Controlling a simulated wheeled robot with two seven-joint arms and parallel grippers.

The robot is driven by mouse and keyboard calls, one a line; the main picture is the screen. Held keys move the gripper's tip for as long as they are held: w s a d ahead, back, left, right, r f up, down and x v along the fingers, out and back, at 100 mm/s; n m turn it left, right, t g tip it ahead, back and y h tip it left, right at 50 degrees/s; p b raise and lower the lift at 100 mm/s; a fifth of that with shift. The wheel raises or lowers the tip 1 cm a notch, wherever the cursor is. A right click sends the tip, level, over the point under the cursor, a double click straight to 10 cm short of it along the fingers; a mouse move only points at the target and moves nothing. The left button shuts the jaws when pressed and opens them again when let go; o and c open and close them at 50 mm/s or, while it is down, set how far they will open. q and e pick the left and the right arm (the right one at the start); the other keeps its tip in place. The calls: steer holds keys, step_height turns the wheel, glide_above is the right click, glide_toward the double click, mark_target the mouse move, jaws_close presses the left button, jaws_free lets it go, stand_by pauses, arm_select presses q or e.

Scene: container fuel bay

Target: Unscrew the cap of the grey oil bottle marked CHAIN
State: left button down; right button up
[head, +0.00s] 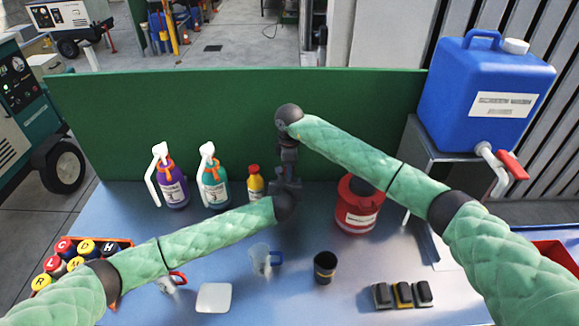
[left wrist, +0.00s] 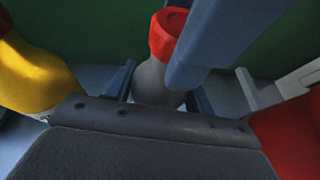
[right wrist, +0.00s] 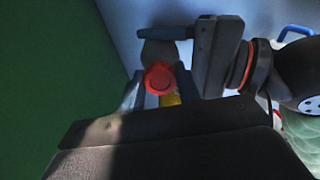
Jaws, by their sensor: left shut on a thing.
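The grey bottle (left wrist: 150,82) stands upright with a red cap (left wrist: 168,32) on it. In the head view I cannot make it out behind the grippers. My left gripper (left wrist: 160,92) is shut on the bottle's body, one finger on each side, below the cap. My right gripper (right wrist: 161,88) comes down from above, its fingers apart on either side of the cap, which also shows in the right wrist view (right wrist: 160,78). One right finger overlaps the cap's edge in the left wrist view. I cannot see the CHAIN marking.
A yellow bottle with a red top (head: 255,184) stands close left of the grippers, and a red can (head: 352,214) to the right. Two spray bottles (head: 172,187) (head: 214,185) are further left. A clear jug (head: 262,260) and a dark cup (head: 325,267) stand in front. A green panel (head: 200,115) rises behind.

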steer(key=shift+c, duration=0.8)
steer(key=n, duration=0.5)
steer(key=shift+w+n, duration=0.15)
steer(key=shift+n, duration=0.15)
steer(key=n, duration=0.3)
steer(key=shift+d+r, duration=0.1)
steer(key=n, duration=2.5)
steer(key=shift+n, duration=0.4)
steer(key=n, duration=0.9)
